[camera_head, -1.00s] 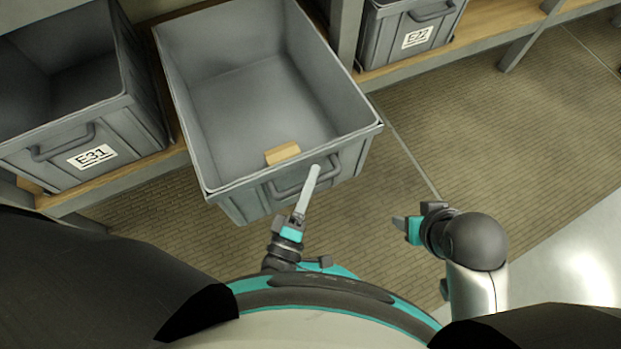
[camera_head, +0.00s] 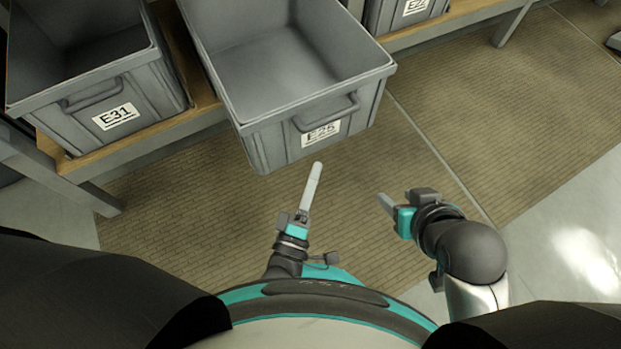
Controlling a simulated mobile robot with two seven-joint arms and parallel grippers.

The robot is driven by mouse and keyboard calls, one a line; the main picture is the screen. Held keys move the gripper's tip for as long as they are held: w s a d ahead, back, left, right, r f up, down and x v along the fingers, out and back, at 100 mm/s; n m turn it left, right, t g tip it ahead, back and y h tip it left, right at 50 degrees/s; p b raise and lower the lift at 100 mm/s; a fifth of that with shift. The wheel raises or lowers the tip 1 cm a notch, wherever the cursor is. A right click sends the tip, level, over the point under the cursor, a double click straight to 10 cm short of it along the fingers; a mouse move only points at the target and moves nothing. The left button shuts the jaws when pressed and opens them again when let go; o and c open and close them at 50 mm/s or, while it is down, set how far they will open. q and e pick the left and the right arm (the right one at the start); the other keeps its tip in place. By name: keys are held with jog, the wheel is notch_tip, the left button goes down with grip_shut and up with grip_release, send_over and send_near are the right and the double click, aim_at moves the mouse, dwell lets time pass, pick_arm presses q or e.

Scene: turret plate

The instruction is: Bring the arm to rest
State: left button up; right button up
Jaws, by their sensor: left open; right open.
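My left gripper (camera_head: 313,172) points up the picture from the bottom middle, in front of the bin labelled E25 (camera_head: 322,133). It is open, and one long pale finger shows clearly. Nothing shows between its fingers. My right gripper (camera_head: 384,202) is to the right, over the brown floor mat, pointing left. It is open and looks empty. Both grippers show apart from the bin, with floor visible between. The front part of the bin's inside is hidden behind its front wall.
Bin E31 (camera_head: 116,117) stands at the left and another grey bin (camera_head: 410,12) at the top right, on a wooden shelf (camera_head: 470,27) with grey legs. The ribbed mat (camera_head: 500,120) to the right is clear.

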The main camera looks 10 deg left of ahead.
jog(key=shift+s+a, duration=0.15)
jog(key=shift+a, duration=0.05)
dwell(0.3)
